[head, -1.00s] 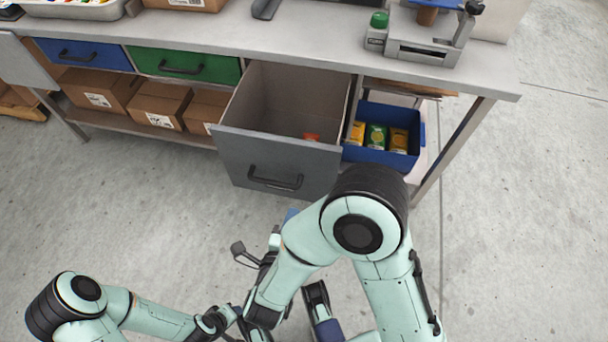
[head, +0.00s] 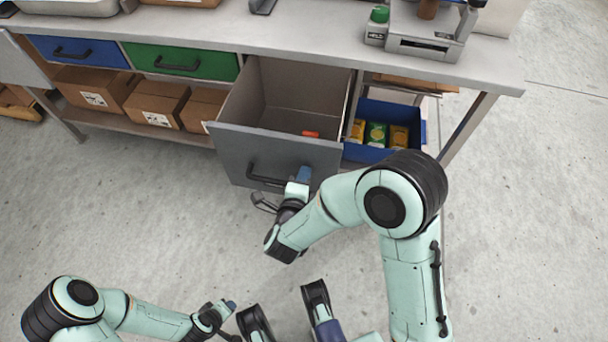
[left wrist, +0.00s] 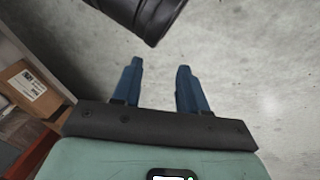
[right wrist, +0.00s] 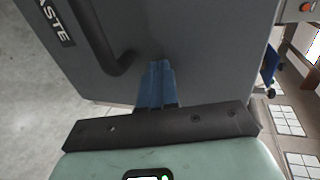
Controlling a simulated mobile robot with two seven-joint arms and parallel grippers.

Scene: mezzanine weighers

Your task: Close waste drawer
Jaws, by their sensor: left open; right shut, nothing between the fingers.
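The grey waste drawer (head: 240,158) is pulled out from under the bench in the head view, with a small orange item (head: 311,134) inside. Its front, with part of a "WASTE" label (right wrist: 58,22) and the black handle (right wrist: 122,62), fills much of the right wrist view. My right gripper (head: 304,174) is shut and empty, at the drawer front just right of the handle. Its blue fingertips (right wrist: 157,66) are together close to the panel; I cannot tell if they touch. My left gripper (head: 231,305) is low over the floor, away from the drawer. Its fingers (left wrist: 159,66) are apart and empty.
A blue bin (head: 416,127) with several small cartons sits right of the drawer. Blue (head: 95,54) and green (head: 205,65) drawers are shut on the left. Cardboard boxes (head: 157,104) stand on the lower shelf. The floor in front is clear.

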